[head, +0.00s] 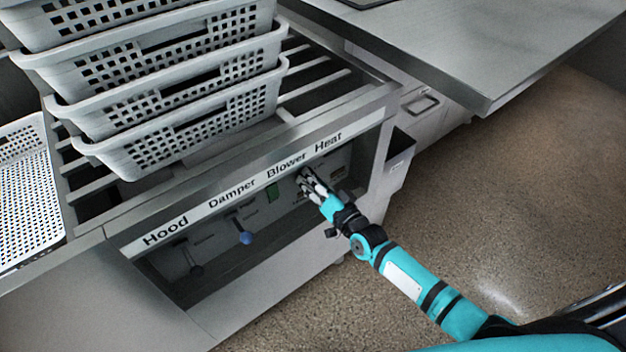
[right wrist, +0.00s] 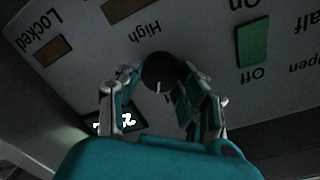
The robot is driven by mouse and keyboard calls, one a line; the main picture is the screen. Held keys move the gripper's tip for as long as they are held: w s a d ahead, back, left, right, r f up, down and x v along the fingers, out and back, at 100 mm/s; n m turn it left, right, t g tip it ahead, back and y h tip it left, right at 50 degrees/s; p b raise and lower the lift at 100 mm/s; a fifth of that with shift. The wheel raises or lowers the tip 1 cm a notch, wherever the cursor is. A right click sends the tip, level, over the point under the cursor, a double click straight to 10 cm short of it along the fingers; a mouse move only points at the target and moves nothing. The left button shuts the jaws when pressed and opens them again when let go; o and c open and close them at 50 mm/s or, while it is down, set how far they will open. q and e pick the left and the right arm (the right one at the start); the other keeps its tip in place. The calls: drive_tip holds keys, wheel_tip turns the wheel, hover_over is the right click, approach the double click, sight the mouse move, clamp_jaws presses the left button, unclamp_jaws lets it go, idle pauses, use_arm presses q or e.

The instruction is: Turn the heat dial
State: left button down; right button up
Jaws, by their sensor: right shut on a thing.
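The heat dial (right wrist: 160,72) is a round black knob with a white mark, on the grey control panel in the right wrist view. My right gripper (right wrist: 165,95) has a finger on each side of the dial and is shut on it. In the head view my right gripper (head: 311,183) reaches into the recessed panel under the "Heat" and "Blower" labels, and hides the dial there. My left gripper is not in view.
A green switch (right wrist: 252,43) sits beside the dial. A blue-knobbed damper lever (head: 245,238) and a dark hood lever (head: 196,270) are further left. Stacked white perforated baskets (head: 180,135) stand on the rack above. A lit display (right wrist: 118,122) is near one finger.

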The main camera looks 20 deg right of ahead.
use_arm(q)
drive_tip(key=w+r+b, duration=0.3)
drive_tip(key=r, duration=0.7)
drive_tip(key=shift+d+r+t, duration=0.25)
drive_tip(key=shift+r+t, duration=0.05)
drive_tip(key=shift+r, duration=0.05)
use_arm(e)
drive_tip(key=shift+d+f+m+y, duration=0.1)
drive_tip(key=shift+m+y, duration=0.1)
drive_tip(key=shift+m, duration=2.65)
drive_tip(key=shift+d+m+y, duration=0.1)
drive_tip(key=shift+m+y, duration=0.1)
drive_tip(key=shift+m, duration=2.65)
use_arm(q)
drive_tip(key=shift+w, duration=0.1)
use_arm(e)
drive_tip(key=o, duration=1.2)
drive_tip(key=shift+c, duration=0.2)
drive_tip(key=v, duration=1.2)
drive_tip(key=shift+r, duration=0.3)
